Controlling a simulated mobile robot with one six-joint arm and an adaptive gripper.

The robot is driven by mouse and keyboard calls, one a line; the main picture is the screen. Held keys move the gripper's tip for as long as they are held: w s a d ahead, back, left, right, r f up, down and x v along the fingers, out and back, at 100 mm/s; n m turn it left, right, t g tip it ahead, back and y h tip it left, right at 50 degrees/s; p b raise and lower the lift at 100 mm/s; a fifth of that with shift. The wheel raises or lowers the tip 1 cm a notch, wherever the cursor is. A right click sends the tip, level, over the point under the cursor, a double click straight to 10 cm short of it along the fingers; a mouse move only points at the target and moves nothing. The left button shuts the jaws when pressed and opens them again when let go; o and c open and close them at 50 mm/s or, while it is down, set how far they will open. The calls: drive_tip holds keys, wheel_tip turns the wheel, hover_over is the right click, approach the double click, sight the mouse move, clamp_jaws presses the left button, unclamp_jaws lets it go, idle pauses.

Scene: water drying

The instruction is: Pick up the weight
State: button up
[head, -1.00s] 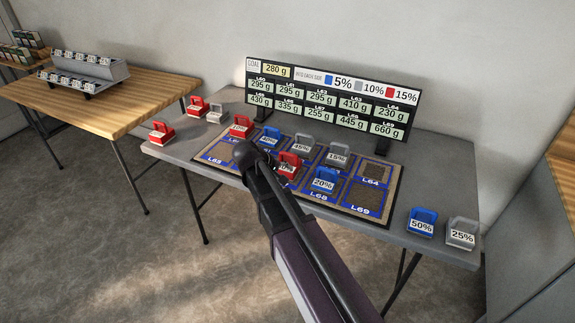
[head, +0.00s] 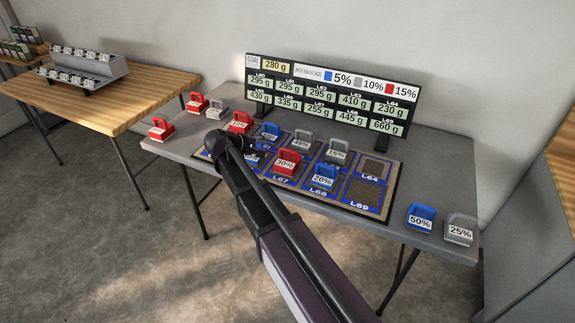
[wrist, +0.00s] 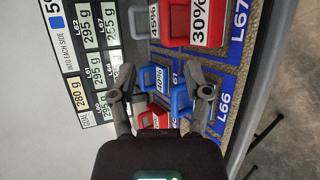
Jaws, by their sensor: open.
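Several red, blue and grey weights with handles stand on the grey table; the task does not say which one is meant. My gripper (wrist: 164,98) is open, above the left end of the mat. In the wrist view a blue weight (wrist: 180,97) by label L66 lies between the fingers, nearer the right one. A red weight (wrist: 155,117) and the blue 40% weight (wrist: 154,78) are beyond it. In the head view my arm partly hides the blue weight (head: 254,159). The red 30% weight (head: 287,163) and blue 20% weight (head: 325,178) stand to the right.
The display board (head: 330,98) stands behind the mat (head: 367,190) and reads goal 280 g. Grey 45% (head: 302,142) and 15% (head: 338,150) weights are on the mat's back row. Blue 50% (head: 421,220) and grey 25% (head: 461,230) weights stand at the table's right end.

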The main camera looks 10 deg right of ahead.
sight(288, 151)
drive_tip(key=b+x, duration=0.3)
drive_tip(key=x, duration=0.4)
drive_tip(key=shift+a+f, duration=0.15)
drive_tip(key=shift+w+d+f+b, duration=0.1)
drive_tip(key=shift+d+b, duration=0.2)
drive_tip(key=shift+d, duration=0.1)
drive_tip(key=b+x, duration=0.2)
drive_tip(key=x, duration=0.1)
drive_tip(key=shift+d+f+b, duration=0.2)
drive_tip(key=shift+f+b, duration=0.1)
drive_tip(key=shift+f, duration=0.15)
drive_tip(key=shift+w+d+f+b, duration=0.25)
drive_tip(key=shift+d+f+b, duration=0.05)
drive_tip(key=shift+d, duration=0.3)
clamp_jaws()
